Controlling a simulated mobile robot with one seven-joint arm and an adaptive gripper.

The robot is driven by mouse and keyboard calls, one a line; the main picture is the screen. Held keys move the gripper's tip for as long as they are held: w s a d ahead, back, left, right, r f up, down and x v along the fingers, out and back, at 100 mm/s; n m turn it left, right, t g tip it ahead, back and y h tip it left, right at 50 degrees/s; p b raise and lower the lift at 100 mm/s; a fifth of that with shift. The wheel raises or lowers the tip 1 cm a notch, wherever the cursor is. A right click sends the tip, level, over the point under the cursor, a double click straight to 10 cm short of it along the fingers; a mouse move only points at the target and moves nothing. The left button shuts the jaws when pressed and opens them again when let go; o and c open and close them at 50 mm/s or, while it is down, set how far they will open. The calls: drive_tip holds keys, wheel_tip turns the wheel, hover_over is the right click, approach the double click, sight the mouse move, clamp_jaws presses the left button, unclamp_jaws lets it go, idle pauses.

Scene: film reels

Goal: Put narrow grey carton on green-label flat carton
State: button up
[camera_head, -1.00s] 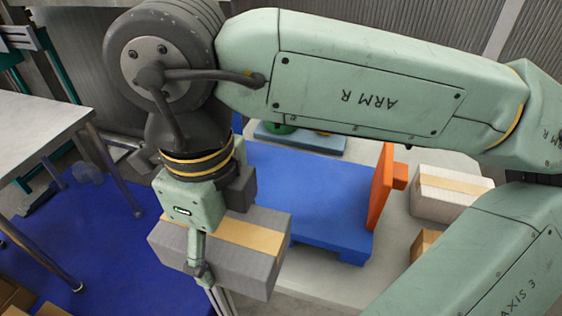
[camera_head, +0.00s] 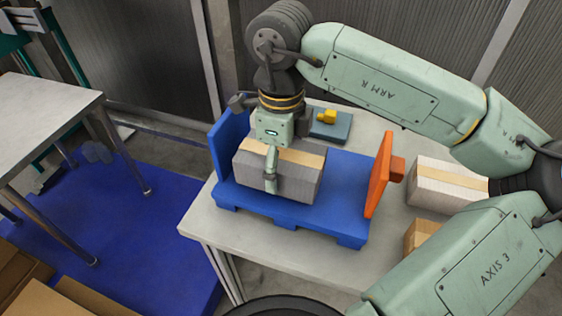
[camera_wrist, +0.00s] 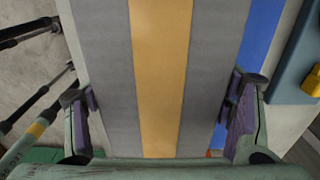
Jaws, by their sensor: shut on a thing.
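The narrow grey carton (camera_head: 300,183), with a tan tape strip along its top, is in my gripper (camera_head: 284,152) in the head view. One finger shows on its near side; the far finger is mostly hidden. In the wrist view the carton (camera_wrist: 108,80) fills the middle, with a finger of my gripper (camera_wrist: 160,92) on each side. The carton is over the blue platform, and I cannot tell whether it touches it. I cannot make out a green-label flat carton in either view.
The blue platform (camera_head: 335,212) has an upright panel at its left and an orange panel (camera_head: 379,175) at its right. It stands on a pale table (camera_head: 200,222). A whitish carton (camera_head: 440,188) and a brown carton (camera_head: 420,235) are to the right. A slate block with a yellow piece (camera_head: 327,117) is behind.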

drive_tip(key=shift+f, duration=0.75)
drive_tip(key=shift+f, duration=0.25)
drive_tip(key=o, duration=1.5)
drive_tip(key=shift+r, duration=0.1)
drive_tip(key=shift+c, duration=0.2)
drive_tip(key=shift+r, duration=0.1)
